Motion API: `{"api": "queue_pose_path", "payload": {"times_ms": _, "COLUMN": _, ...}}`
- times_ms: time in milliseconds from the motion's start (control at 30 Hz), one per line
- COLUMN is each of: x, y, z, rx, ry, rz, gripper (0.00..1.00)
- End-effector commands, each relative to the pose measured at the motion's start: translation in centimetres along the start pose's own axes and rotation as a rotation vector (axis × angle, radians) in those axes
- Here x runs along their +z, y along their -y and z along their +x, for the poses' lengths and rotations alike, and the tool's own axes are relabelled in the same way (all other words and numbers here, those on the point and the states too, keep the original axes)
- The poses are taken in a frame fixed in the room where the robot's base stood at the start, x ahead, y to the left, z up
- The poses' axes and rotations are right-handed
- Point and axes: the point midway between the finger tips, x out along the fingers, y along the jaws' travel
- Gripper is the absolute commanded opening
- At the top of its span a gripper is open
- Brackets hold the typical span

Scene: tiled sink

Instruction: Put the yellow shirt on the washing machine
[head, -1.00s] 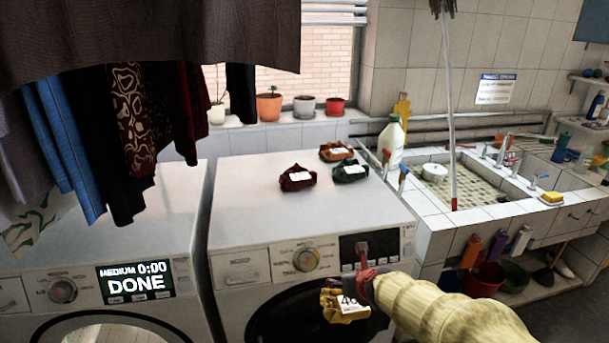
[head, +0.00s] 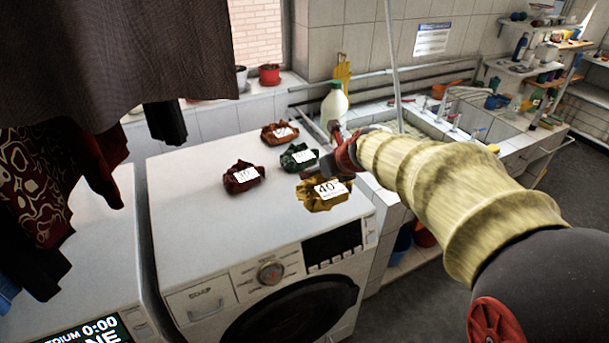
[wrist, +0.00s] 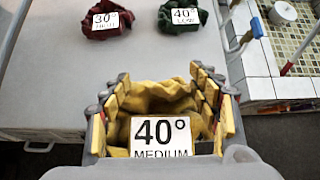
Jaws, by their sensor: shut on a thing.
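The yellow shirt (head: 324,194) is a crumpled bundle with a white "40°" label. My gripper (head: 340,162) is shut on it; in the wrist view the shirt (wrist: 160,98) sits between the yellow-padded fingers. In the head view it appears over the front right part of the washing machine's white top (head: 190,205). I cannot tell whether it touches the top. A dark red bundle (head: 243,177), a green bundle (head: 298,157) and an orange-brown bundle (head: 280,133) lie on that top, to the left of and behind the shirt.
A white bottle (head: 334,107) stands behind the machine's right side, beside the tiled sink (head: 400,115). A second machine (head: 105,285) stands at the left, under dark hanging clothes (head: 120,45). The left and front of the washing machine's top are clear.

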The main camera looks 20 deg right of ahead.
Motion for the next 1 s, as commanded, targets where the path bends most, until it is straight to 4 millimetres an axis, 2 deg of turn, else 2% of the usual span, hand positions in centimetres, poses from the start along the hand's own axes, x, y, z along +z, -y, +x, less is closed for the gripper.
{"api": "queue_pose_path", "payload": {"times_ms": 33, "x": -0.1, "y": 0.7, "z": 1.4, "rx": 0.0, "ry": -0.001, "rz": 0.002, "gripper": 0.1}}
{"api": "queue_pose_path", "payload": {"times_ms": 300, "x": 1.4, "y": 4.1, "z": 7.0, "rx": 0.0, "ry": -0.002, "rz": 0.001, "gripper": 0.1}}
{"api": "queue_pose_path", "payload": {"times_ms": 500, "x": 0.6, "y": 5.5, "z": 10.9, "rx": 0.0, "ry": -0.001, "rz": 0.0, "gripper": 0.1}}
{"api": "queue_pose_path", "payload": {"times_ms": 867, "x": 0.2, "y": 6.6, "z": 13.5, "rx": -0.001, "ry": 0.0, "rz": 0.001, "gripper": 0.1}}
{"api": "queue_pose_path", "payload": {"times_ms": 1000, "x": -1.3, "y": 6.6, "z": 15.0, "rx": -0.001, "ry": 0.0, "rz": 0.0, "gripper": 0.1}}
